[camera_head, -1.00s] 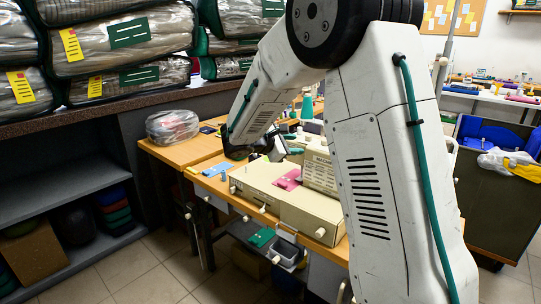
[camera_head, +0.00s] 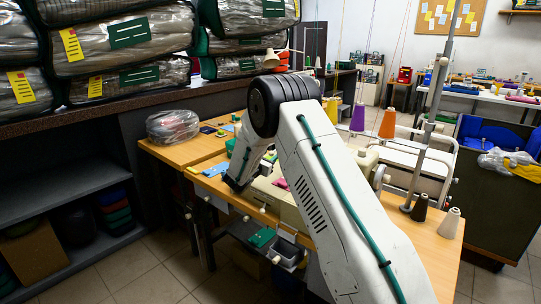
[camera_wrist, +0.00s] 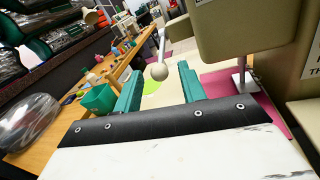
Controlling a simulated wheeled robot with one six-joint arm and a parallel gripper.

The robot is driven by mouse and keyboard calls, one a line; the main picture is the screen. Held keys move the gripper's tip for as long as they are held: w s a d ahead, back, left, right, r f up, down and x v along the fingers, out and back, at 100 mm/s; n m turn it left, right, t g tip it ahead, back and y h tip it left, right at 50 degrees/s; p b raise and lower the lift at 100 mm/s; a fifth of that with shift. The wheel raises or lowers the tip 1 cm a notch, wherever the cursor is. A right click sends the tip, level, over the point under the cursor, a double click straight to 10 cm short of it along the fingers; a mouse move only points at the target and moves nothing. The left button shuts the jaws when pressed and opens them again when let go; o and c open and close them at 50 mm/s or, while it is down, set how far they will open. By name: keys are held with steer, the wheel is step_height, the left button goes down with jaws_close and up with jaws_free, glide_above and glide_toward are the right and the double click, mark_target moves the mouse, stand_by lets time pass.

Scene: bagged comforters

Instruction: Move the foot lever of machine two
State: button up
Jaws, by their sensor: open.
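In the wrist view, a lever with a pale round knob (camera_wrist: 159,72) on a thin rod shows ahead, between the lines of my two teal fingers. My gripper (camera_wrist: 158,82) is open and empty; I cannot tell whether either finger touches the knob. The beige sewing machine body (camera_wrist: 245,30) rises at the right, with pink cloth (camera_wrist: 222,84) under its thin metal post. In the head view, my gripper (camera_head: 234,184) is low over the wooden table, and my arm hides much of the cream machine (camera_head: 262,190). No machine number is readable.
A green bin (camera_wrist: 98,98) and small items stand along the wooden table (camera_wrist: 60,118) on the left. A clear plastic bag (camera_head: 173,126) lies at the table's far left. Thread cones (camera_head: 387,124) and a thread stand (camera_head: 425,130) are right of my arm. Bagged comforters (camera_head: 125,40) fill the shelf.

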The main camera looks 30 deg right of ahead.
steer(key=shift+x, duration=1.3)
